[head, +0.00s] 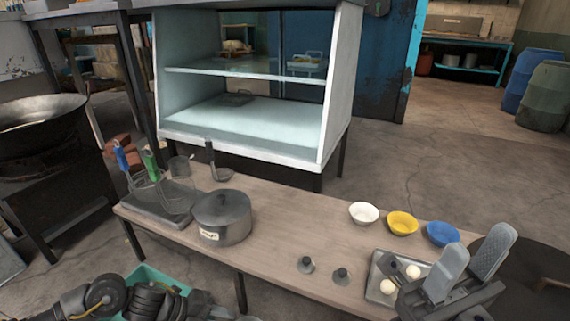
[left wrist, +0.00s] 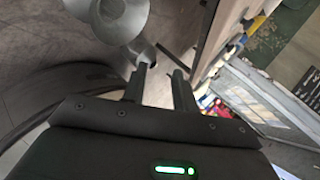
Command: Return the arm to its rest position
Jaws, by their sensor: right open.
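My right gripper (head: 470,254) is at the lower right of the head view. Its two grey fingers point up and stand apart, with nothing between them. It overlaps the right edge of a small metal tray (head: 374,284) in the picture. My left arm (head: 100,292) comes in at the lower left of the head view, and its gripper is not clear there. In the left wrist view, the left gripper (left wrist: 160,72) shows two dark fingers with an empty gap between them.
The wooden table (head: 290,235) bears a lidded pot (head: 222,214), white (head: 363,213), yellow (head: 402,223) and blue (head: 442,234) bowls, and wire strainers at its left end. A teal bin (head: 160,275) is near my left arm. A glass-fronted cabinet (head: 245,145) stands behind.

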